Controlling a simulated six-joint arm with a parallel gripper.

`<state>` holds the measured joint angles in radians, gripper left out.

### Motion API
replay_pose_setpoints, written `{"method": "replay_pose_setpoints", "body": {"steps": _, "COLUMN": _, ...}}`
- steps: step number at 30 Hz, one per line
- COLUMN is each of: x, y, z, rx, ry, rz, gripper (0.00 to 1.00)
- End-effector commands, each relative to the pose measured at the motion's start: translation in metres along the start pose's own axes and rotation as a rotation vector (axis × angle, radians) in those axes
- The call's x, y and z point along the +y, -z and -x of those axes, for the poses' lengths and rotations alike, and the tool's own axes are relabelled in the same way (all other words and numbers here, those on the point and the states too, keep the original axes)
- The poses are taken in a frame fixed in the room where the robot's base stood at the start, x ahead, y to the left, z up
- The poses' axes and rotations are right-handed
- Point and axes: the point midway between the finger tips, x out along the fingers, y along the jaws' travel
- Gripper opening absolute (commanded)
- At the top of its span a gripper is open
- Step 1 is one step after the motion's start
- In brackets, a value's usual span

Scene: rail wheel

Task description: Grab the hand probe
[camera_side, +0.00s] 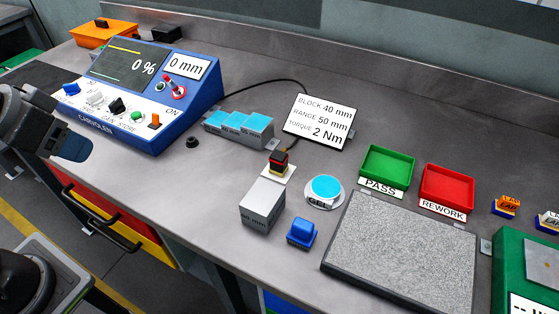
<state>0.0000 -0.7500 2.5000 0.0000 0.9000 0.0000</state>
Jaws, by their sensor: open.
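The hand probe (279,161) appears to be the small dark piece with a red band, standing upright on a white pad (287,175) mid-bench. A black cable runs from the blue instrument, behind the sign, toward it. My gripper (74,147) is at the left edge of the view, over the front left of the bench and well left of the probe. It is open, with nothing seen between its fingers; part of it is cut off by the frame.
A grey block (262,206), blue block (303,233) and gel dish (325,190) stand close to the probe. A blue-topped stepped block (238,128), sign (319,121) and blue instrument (150,90) lie behind or left. Green (388,166) and red (447,188) trays are right.

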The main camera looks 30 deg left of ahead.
Motion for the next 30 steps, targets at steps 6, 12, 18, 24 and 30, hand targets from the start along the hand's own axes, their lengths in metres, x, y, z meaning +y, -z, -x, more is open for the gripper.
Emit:
{"method": "replay_pose_setpoints", "body": {"steps": 6, "x": 0.0, "y": 0.0, "z": 0.0, "rx": 0.0, "ry": 0.0, "rz": 0.0, "gripper": 0.77}}
{"method": "replay_pose_setpoints", "body": {"steps": 12, "x": 0.0, "y": 0.0, "z": 0.0, "rx": 0.0, "ry": 0.0, "rz": 0.0, "gripper": 0.82}}
{"method": "replay_pose_setpoints", "body": {"steps": 18, "x": 0.004, "y": 0.013, "z": 0.003, "rx": -0.019, "ry": -0.007, "rz": 0.055, "gripper": 0.82}}
{"method": "replay_pose_setpoints", "body": {"steps": 24, "x": 0.025, "y": 0.072, "z": 0.004, "rx": -0.114, "ry": -0.017, "rz": 0.323, "gripper": 0.82}}
{"method": "replay_pose_setpoints", "body": {"steps": 30, "x": 0.064, "y": 0.137, "z": -0.015, "rx": -0.227, "ry": 0.022, "rz": 0.658, "gripper": 0.82}}
